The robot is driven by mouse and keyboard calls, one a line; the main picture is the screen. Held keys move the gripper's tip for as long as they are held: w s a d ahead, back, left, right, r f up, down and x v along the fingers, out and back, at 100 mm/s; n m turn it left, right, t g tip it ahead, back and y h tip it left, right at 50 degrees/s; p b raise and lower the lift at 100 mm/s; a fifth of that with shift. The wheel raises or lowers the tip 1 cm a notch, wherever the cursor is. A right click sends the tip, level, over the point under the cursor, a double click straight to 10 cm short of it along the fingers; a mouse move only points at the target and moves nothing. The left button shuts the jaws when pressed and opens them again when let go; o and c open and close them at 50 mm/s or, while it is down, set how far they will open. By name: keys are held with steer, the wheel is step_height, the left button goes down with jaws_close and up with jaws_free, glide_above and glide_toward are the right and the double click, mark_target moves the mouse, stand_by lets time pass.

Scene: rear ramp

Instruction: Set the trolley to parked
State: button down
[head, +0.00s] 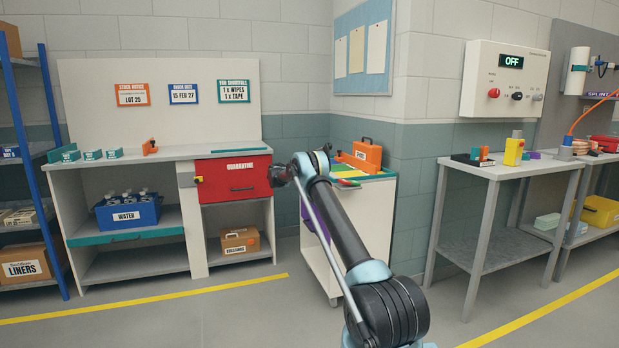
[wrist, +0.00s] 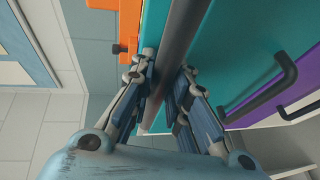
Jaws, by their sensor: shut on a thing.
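The trolley (head: 379,225) is a white cart with a coloured top, standing near the wall corner behind my arm. An orange case (head: 367,155) stands on its top. In the wrist view the trolley shows teal and purple faces (wrist: 255,98) with black pulls. My gripper (head: 290,172) is at the trolley's left side in the head view. In the wrist view my gripper (wrist: 168,88) is shut on a grey bar (wrist: 186,32), the trolley's handle. My arm hides part of the trolley and most of its wheels.
A bench with a red quarantine drawer (head: 240,178) stands to the left. A grey table (head: 515,169) stands to the right, below a control panel (head: 507,80) reading OFF. Yellow lines (head: 150,298) mark the floor. The floor in front of the bench is clear.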

steer(key=shift+w+a, duration=0.1)
steer(key=shift+a, duration=0.1)
steer(key=c, duration=1.5)
jaws_free()
steer(key=shift+d+f, duration=0.1)
steer(key=shift+f, duration=0.05)
steer(key=shift+c, duration=0.2)
steer(key=v, duration=1.2)
steer(key=shift+d, duration=0.1)
